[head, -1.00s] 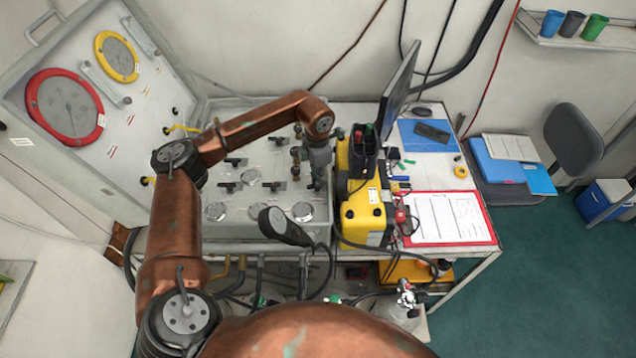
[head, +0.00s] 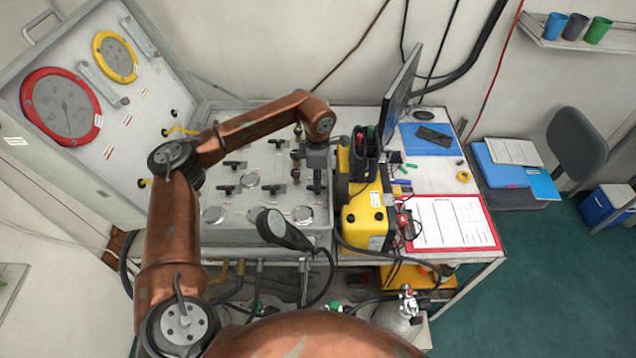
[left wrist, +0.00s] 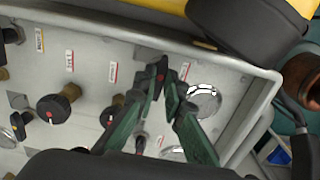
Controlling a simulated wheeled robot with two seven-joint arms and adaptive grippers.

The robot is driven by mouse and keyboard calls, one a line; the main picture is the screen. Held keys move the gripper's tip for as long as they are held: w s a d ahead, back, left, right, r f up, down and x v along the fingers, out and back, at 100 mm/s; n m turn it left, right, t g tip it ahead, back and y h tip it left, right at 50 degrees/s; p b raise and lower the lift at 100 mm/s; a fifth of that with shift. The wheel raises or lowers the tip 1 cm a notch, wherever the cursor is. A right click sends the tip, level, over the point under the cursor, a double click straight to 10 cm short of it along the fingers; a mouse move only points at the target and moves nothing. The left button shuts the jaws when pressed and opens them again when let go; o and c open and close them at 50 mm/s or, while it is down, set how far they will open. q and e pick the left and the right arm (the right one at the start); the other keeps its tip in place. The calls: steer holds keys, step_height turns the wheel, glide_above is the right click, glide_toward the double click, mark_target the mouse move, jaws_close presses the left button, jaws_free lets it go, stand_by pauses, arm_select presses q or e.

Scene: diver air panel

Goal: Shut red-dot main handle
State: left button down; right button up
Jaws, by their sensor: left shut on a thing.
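The main handle with a red dot (left wrist: 161,70) is a dark lever on the grey panel (left wrist: 90,30), seen in the left wrist view near the panel's edge. My left gripper (left wrist: 166,82) has its green fingers closed around the lever. In the head view my left gripper (head: 317,170) reaches down at the right side of the panel, beside the yellow unit. The handle's base is partly hidden by the fingers. My right gripper is in neither view.
A yellow and black unit (head: 364,215) stands close to the right of the panel. A black round-ended object (head: 280,228) sticks up at the panel's front edge. Other dark knobs (left wrist: 53,108) and a round gauge (left wrist: 204,98) surround the fingers.

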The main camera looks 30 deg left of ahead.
arm_select(q)
steer(key=shift+r, duration=0.15)
steer(key=c, duration=2.3)
jaws_free()
step_height(320, 180, up, 12)
steer(key=shift+a, duration=0.1)
